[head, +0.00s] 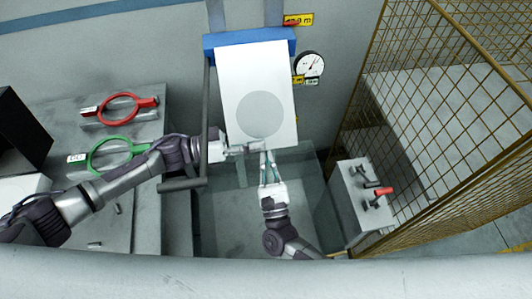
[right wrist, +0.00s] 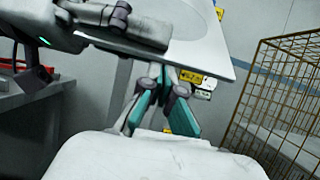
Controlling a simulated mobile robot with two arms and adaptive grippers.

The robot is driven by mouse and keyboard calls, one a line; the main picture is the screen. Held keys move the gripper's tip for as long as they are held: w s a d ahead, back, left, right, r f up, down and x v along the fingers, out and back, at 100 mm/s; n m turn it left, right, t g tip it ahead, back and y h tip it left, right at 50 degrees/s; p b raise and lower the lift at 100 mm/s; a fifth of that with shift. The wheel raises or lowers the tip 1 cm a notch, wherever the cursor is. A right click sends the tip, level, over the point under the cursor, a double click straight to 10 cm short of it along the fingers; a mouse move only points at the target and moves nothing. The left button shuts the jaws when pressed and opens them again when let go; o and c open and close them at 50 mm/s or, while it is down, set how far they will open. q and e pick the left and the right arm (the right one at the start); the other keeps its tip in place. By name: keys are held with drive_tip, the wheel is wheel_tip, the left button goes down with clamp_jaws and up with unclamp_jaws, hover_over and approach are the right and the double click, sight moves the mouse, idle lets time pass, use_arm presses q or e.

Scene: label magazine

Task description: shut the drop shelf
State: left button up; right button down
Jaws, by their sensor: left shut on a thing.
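The drop shelf (head: 282,75) is a white panel with a grey disc, joined to a blue bar (head: 222,40) at the wall. It reaches from the bar towards me; I cannot tell its exact tilt. Part of it shows at the top of the right wrist view (right wrist: 205,55). My left gripper (head: 245,149) is shut on the shelf's near edge, at its left and middle. My right gripper (head: 264,153) is just beside it at that edge. Its fingertips (right wrist: 162,72) are close together under the edge, with nothing seen between them.
A grey bench (head: 145,220) on the left carries red (head: 120,108) and green (head: 112,152) ring handles. A gauge (head: 309,65) is on the wall. A small box with a red lever (head: 384,191) and a mesh cage (head: 430,90) stand on the right. A glassy bin (head: 305,190) lies below the shelf.

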drive_tip(key=shift+w+r, duration=0.15)
drive_tip(key=shift+r, duration=0.1)
